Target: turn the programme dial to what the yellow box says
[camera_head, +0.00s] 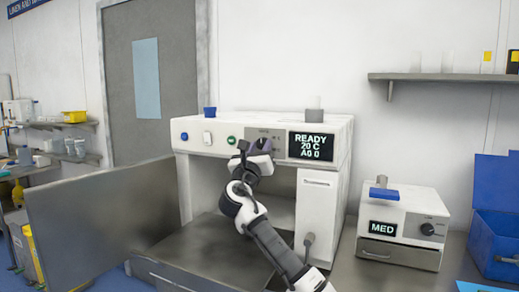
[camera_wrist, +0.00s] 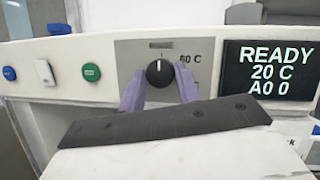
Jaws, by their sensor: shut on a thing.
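The programme dial (camera_wrist: 160,73) is a round black knob on a grey panel of the white machine (camera_head: 225,125). Its white mark points nearly straight up. A partly covered label ending in "0 C" is to its right. My gripper (camera_wrist: 160,80) has its two purple fingers on either side of the dial and is shut on it. In the head view my gripper (camera_head: 259,147) covers most of the dial. The machine's display (camera_wrist: 268,70) reads "READY 20 C A0 0". A yellow box (camera_head: 74,117) sits on the left shelf, with no readable writing; I cannot tell if it is the task's.
A blue button, a white switch and a green button (camera_wrist: 91,72) are left of the dial. A grey open panel (camera_head: 90,225) stands at left. A smaller device (camera_head: 403,228) showing "MED" and a blue box (camera_head: 495,235) are at right. Yellow items also sit on the right shelf (camera_head: 440,77).

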